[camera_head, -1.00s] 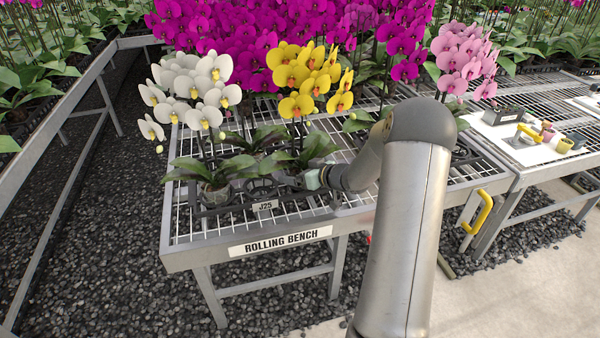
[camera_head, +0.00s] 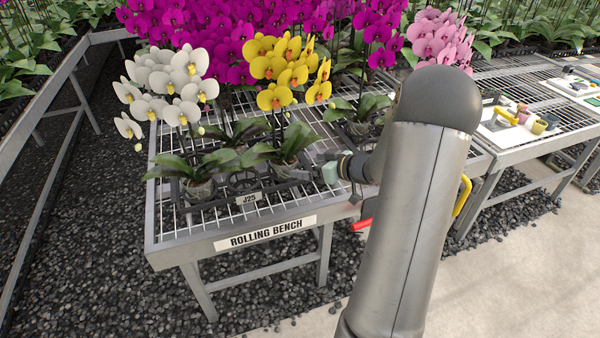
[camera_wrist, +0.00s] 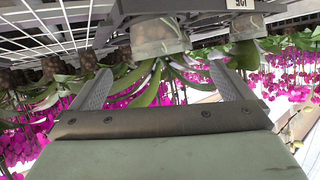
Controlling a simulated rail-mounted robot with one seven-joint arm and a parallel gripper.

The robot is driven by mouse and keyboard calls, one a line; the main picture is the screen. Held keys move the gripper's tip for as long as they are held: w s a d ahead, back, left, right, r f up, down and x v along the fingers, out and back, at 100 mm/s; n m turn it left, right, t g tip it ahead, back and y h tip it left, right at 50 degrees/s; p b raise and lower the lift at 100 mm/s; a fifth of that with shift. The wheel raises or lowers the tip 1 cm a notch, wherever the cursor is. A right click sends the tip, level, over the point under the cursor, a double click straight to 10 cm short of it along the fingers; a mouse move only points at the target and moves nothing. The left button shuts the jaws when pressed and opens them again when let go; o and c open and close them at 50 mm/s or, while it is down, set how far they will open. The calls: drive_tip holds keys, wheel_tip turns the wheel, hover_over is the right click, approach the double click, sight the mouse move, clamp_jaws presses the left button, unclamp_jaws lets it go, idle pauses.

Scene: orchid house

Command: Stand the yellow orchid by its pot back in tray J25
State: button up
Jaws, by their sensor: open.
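The yellow orchid (camera_head: 272,70) stands upright in the black tray J25 (camera_head: 222,203) on the rolling bench. Its pot (camera_head: 284,166) sits in the tray's right part, with the leaves spread over it. In the wrist view, which is upside down, a clear pot (camera_wrist: 157,38), apparently this one, shows beyond the fingertips at the top. My gripper (camera_head: 308,174) is just right of the pot in the head view, low beside the tray. Its two fingers (camera_wrist: 165,88) are wide apart, with nothing held between them; leaves show behind the gap.
A white orchid (camera_head: 172,85) stands in the tray's left part, its pot (camera_head: 198,188) near the front. Magenta orchids (camera_head: 235,30) crowd behind, and a pink orchid (camera_head: 440,38) stands at back right. The bench's front edge (camera_head: 262,236) lies below the tray.

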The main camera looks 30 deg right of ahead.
drive_tip(key=s+a+r+m+g+h, duration=0.35)
drive_tip(key=a+r+h, duration=0.2)
drive_tip(key=h, duration=0.25)
drive_tip(key=s+a+g+y, duration=0.1)
drive_tip(key=s+a+g, duration=0.3)
drive_tip(key=s+a, duration=0.4)
drive_tip(key=s+a+f+g+y, duration=0.1)
drive_tip(key=s+a+g, duration=0.4)
drive_tip(key=s+a, duration=0.4)
drive_tip(key=s, duration=0.7)
drive_tip(key=shift+s+a+f, duration=0.3)
drive_tip(key=shift+s, duration=0.05)
